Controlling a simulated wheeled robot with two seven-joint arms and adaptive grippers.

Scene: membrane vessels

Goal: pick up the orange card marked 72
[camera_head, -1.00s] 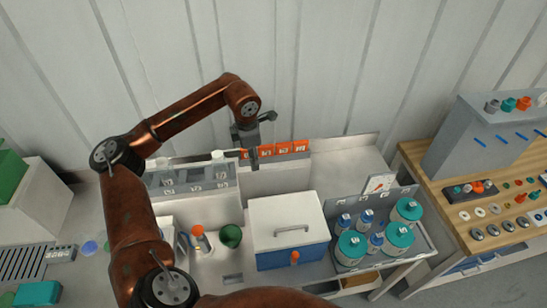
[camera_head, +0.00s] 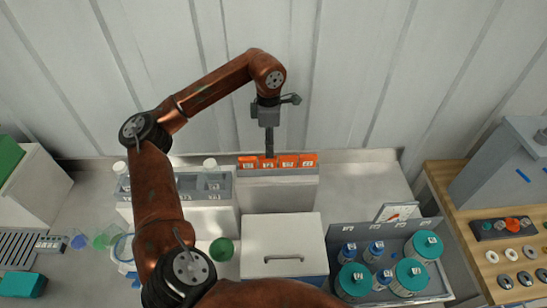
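Several orange cards stand in a row in a slotted grey holder (camera_head: 276,171) on top of a white block. They are a leftmost card (camera_head: 247,162), a card to the right of the middle (camera_head: 288,161) and a rightmost card (camera_head: 309,160), plus one partly covered by my gripper. Their white labels are too small to read surely, so I cannot tell for certain which is marked 72. My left gripper (camera_head: 269,151) points straight down at the second card from the left. Its fingers show edge-on as one dark strip, and contact is unclear. My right gripper is out of view.
A lidded white box (camera_head: 284,242) stands in front of the holder. A grey rack (camera_head: 207,184) is at its left, and a grey tray (camera_head: 338,237) with teal-lidded jars is at front right. The bench right of the holder is clear. A wall rises behind.

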